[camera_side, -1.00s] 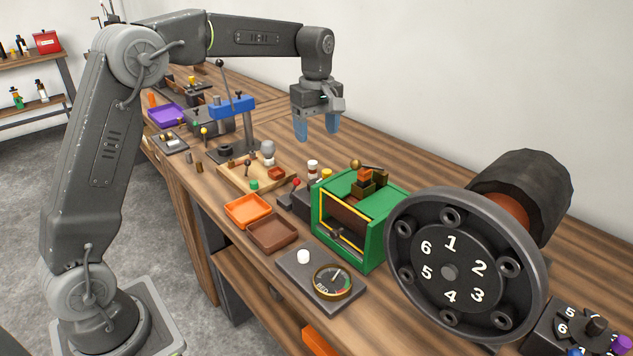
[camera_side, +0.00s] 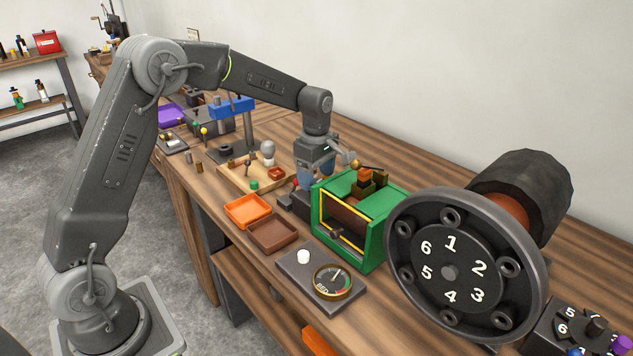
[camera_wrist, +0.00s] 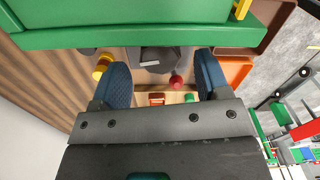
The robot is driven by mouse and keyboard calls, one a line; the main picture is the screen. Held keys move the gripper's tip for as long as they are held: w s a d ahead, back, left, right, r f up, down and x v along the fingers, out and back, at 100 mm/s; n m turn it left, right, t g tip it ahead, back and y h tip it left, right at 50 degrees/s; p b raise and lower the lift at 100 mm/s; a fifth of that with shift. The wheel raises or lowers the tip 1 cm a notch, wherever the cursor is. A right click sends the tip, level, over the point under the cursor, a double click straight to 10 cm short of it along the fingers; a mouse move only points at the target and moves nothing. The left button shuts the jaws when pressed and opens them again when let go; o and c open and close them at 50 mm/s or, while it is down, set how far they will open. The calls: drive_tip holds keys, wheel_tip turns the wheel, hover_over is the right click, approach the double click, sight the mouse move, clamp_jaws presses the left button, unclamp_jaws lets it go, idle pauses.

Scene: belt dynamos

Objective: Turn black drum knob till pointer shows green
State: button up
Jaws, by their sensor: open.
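My gripper (camera_side: 308,182) is open and points down behind the green box (camera_side: 376,228). In the wrist view, its blue fingers (camera_wrist: 163,80) stand apart. A dark grey, rounded thing (camera_wrist: 152,60) with a pale mark lies between and just past them; I cannot tell whether it is the drum knob or whether a finger touches it. A small black knob (camera_side: 596,326) also stands on the numbered panel at lower right. A round gauge (camera_side: 331,281) with a pointer and coloured band sits in front of the green box; its exact reading is too small to tell.
A red ball (camera_wrist: 176,81) and a yellow thing (camera_wrist: 101,68) are close to the fingers. The green box stands beside the gripper, with a big numbered wheel (camera_side: 402,285) to its right. Orange (camera_side: 249,212) and brown (camera_side: 273,233) trays lie to the left.

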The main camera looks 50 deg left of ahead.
drive_tip(key=shift+f, duration=1.15)
drive_tip(key=shift+c, duration=0.5)
drive_tip(key=c, duration=0.8)
drive_tip(key=shift+m, duration=0.3)
